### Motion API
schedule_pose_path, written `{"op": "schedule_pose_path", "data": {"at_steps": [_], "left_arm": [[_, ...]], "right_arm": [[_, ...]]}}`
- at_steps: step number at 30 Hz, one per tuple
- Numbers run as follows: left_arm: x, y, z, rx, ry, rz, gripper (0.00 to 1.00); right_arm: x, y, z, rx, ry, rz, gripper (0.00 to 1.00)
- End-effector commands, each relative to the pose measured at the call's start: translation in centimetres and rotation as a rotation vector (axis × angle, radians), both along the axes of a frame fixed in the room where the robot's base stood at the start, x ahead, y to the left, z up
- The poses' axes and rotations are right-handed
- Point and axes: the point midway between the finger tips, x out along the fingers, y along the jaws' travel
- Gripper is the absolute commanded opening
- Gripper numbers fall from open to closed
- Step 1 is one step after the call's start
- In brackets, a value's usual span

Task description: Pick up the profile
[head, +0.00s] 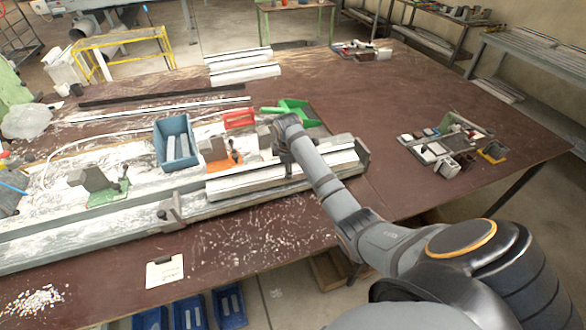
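A pale silvery profile (240,184) lies lengthwise along the right end of the long clamp bench fixture on the brown table. My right arm reaches in from the lower right across it. My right gripper (286,168) is at the middle of the profile, pointing down. The wrist and forearm hide most of the fingers, so I cannot tell whether they are open or shut or touch the profile. My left gripper is not in view.
A blue bin (176,143), an orange-red clamp (219,156) and a green clamp (110,190) stand along the fixture. More pale profiles (242,68) lie at the back. Small parts (445,145) sit at the right. The table between back and right is clear.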

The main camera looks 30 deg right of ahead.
Motion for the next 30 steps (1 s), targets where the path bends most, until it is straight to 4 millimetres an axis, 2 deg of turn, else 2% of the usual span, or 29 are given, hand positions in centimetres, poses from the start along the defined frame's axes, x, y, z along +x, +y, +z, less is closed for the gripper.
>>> {"op": "schedule_pose_path", "data": {"at_steps": [1, 6, 14, 16, 27, 30], "left_arm": [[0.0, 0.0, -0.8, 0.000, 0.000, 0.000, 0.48], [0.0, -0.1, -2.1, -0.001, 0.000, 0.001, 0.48], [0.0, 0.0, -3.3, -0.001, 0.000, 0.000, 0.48], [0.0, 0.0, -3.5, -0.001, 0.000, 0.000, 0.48], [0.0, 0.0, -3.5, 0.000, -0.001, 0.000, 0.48], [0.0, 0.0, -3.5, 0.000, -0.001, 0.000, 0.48]], "right_arm": [[0.5, 1.3, 0.5, 0.004, -0.009, 0.003, 0.09], [1.5, 5.3, 2.7, 0.005, -0.011, 0.004, 0.09], [2.5, 9.6, 5.2, 0.000, -0.009, 0.001, 0.08], [2.6, 10.2, 5.7, -0.001, -0.007, 0.001, 0.00], [2.6, 10.7, 5.9, -0.002, -0.001, 0.000, 0.00], [2.6, 10.7, 5.9, -0.001, -0.003, 0.000, 0.12]]}}
